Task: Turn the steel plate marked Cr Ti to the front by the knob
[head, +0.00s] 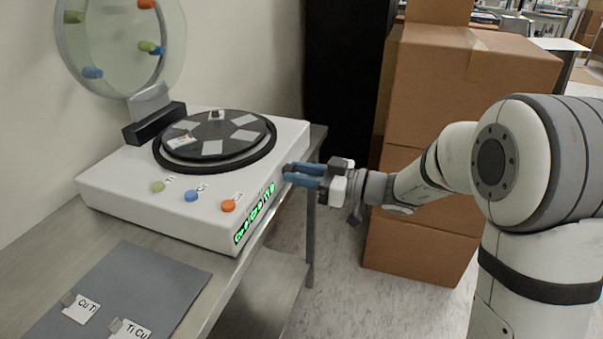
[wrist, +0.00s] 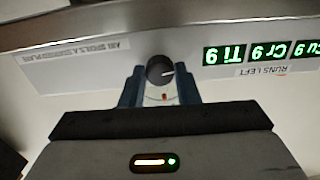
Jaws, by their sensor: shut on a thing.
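The round dark turntable (head: 238,155) on top of the white machine (head: 130,190) bears several pale square plates. One plate (head: 181,140) at its left seems to carry a small label, too small to read, so I cannot tell which plate is marked Cr Ti. The black knob (wrist: 160,68) is on the machine's front panel, with a white line pointing right in the wrist view and a red mark beside it. My gripper (head: 287,172) is at the panel, its blue fingers shut on the knob, one on each side. The knob is hidden in the head view.
A round glass lid (head: 125,45) with coloured pegs stands open behind the turntable. Green displays (wrist: 225,55) sit beside the knob. A grey mat (head: 130,290) with plates labelled Cu Ti and Ti Cu lies in front on the steel table. Cardboard boxes (head: 470,75) stand behind my arm.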

